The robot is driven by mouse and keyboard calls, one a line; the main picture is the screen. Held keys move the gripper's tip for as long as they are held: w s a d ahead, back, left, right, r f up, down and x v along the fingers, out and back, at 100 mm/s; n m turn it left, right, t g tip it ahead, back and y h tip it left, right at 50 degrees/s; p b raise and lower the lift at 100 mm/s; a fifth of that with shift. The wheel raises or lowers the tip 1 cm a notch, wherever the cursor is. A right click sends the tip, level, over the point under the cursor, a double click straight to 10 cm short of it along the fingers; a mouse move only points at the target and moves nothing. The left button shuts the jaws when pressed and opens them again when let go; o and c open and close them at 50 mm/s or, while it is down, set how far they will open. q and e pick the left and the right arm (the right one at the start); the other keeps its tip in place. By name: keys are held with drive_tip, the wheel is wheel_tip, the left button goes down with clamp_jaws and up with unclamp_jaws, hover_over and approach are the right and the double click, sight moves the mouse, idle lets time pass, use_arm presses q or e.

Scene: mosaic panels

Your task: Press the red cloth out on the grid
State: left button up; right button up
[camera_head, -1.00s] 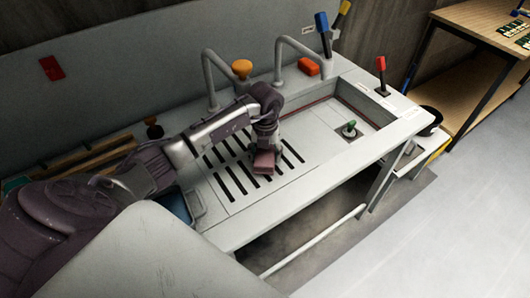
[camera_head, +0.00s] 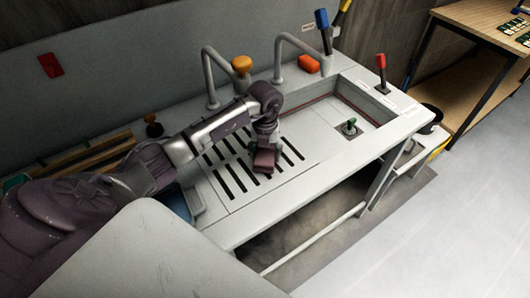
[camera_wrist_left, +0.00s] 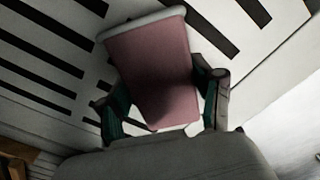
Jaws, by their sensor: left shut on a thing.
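The red cloth (camera_head: 264,160) shows as a dull red block in my left gripper (camera_head: 265,150), low over the slotted grid (camera_head: 228,178). In the left wrist view the cloth (camera_wrist_left: 150,62) is a pinkish-red pad with a pale far edge, between the two fingers of my left gripper (camera_wrist_left: 165,105). The fingers are shut on its sides. The grid's dark slots (camera_wrist_left: 45,75) show around and beyond it. I cannot tell whether the cloth touches the grid. My right gripper is not in view.
Two grey taps (camera_head: 207,75) stand behind. The grid's front strip is clear.

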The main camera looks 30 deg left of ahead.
use_arm(q)
drive_tip(key=shift+f+b, duration=0.35)
drive_tip(key=shift+f, duration=0.15)
drive_tip(key=shift+s+f, duration=0.15)
drive_tip(key=shift+f, duration=0.05)
idle(1.5)
drive_tip(key=shift+r, duration=0.1)
wheel_tip(320, 180, up, 2)
drive_tip(key=shift+r+p, duration=0.25)
drive_tip(key=shift+p, duration=0.75)
drive_tip(key=shift+r+p, duration=1.6)
drive_tip(key=shift+r, duration=0.75)
drive_tip(key=shift+w, duration=0.2)
